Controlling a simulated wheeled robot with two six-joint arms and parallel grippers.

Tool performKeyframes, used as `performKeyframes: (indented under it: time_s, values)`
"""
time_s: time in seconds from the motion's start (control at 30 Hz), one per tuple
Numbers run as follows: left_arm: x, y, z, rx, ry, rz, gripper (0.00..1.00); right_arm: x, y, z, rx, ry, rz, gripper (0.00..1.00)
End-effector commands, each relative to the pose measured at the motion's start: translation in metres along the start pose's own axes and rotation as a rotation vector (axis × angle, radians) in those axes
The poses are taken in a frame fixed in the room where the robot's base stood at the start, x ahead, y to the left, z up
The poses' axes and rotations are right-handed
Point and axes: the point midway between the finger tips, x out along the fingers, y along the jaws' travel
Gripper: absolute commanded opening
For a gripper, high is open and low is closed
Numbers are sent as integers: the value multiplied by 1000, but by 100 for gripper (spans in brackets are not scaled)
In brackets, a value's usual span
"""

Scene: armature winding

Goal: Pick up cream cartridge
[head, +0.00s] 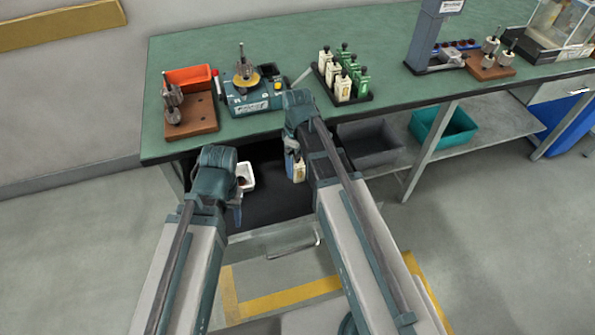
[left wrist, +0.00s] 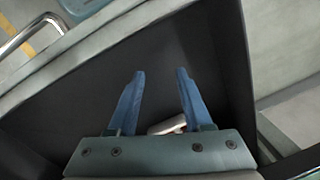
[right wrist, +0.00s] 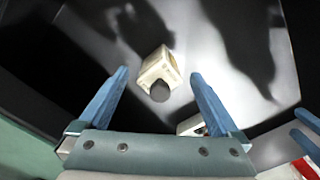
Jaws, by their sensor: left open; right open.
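My left gripper (head: 237,212) is lower left over the same tray, pointing down. In the left wrist view my left gripper (left wrist: 160,74) is open, with nothing between its fingertips.
A small white dish (head: 247,177) with dark contents lies beside my left gripper. On the green bench (head: 290,48) stand a rack (head: 356,98) of cream and green cartridges, a winding machine (head: 248,95), an orange bin (head: 190,77) and a wooden block (head: 200,122). Grey (head: 372,150) and teal bins (head: 445,132) sit below.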

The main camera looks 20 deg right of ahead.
Motion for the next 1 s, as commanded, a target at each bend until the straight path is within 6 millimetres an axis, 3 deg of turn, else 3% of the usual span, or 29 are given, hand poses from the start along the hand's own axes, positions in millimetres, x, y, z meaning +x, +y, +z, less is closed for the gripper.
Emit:
performKeyframes:
  time_s: [0.07,0.53,1.0]
  values:
    - [0,0,0,0,0,0,50,0,0,0,0,0,0,91]
    - [0,0,0,0,0,0,50,0,0,0,0,0,0,7]
    - [-12,-1,1,0,0,0,50,-12,0,0,0,0,0,7]
